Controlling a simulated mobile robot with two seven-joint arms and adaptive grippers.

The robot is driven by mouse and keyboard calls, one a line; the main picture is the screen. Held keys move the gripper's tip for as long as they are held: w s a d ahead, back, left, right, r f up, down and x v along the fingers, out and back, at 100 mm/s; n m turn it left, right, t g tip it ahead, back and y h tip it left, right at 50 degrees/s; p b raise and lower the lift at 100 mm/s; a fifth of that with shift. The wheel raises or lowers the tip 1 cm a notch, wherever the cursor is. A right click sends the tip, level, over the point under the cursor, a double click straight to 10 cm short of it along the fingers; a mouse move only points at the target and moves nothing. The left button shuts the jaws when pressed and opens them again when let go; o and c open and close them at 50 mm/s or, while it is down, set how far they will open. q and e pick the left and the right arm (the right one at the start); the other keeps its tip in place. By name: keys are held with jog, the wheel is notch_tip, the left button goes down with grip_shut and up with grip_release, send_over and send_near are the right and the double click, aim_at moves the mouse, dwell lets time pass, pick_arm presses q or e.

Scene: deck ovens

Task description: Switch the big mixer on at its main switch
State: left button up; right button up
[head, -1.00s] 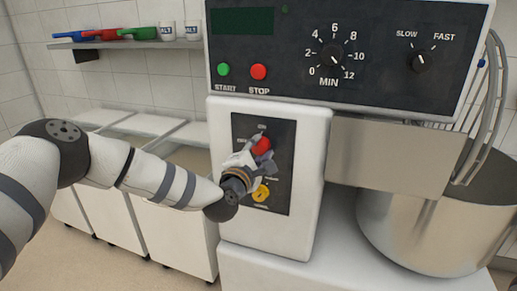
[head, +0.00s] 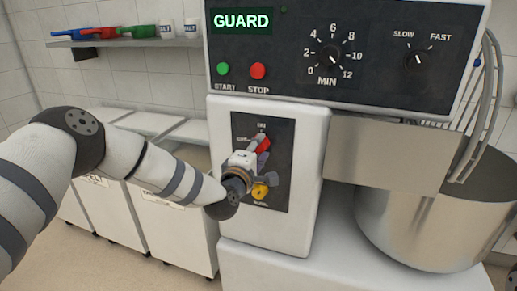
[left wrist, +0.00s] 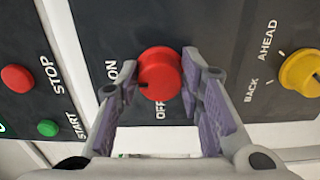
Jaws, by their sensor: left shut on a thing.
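The big mixer's main switch is a red knob (head: 263,144) on a dark plate (head: 282,182) on the white column. My left gripper (head: 262,162) covers part of it in the head view. In the left wrist view, the gripper's fingers (left wrist: 160,72) are shut on the red knob (left wrist: 159,80), one on each side. The knob's black mark points toward the ON label; OFF is below it in that view. The mixer's display (head: 241,21) is lit and reads GUARD.
A yellow knob (head: 260,191) marked AHEAD and BACK sits below the red one, close to my gripper. Green START (head: 222,69) and red STOP (head: 257,71) buttons, a timer dial and a speed dial are above. The steel bowl (head: 425,225) and wire guard stand right.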

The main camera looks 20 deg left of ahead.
pick_arm(q)
jog(key=o, duration=1.1)
jog(key=shift+o, duration=0.2)
jog(key=s, duration=1.2)
jog(key=shift+a, duration=0.25)
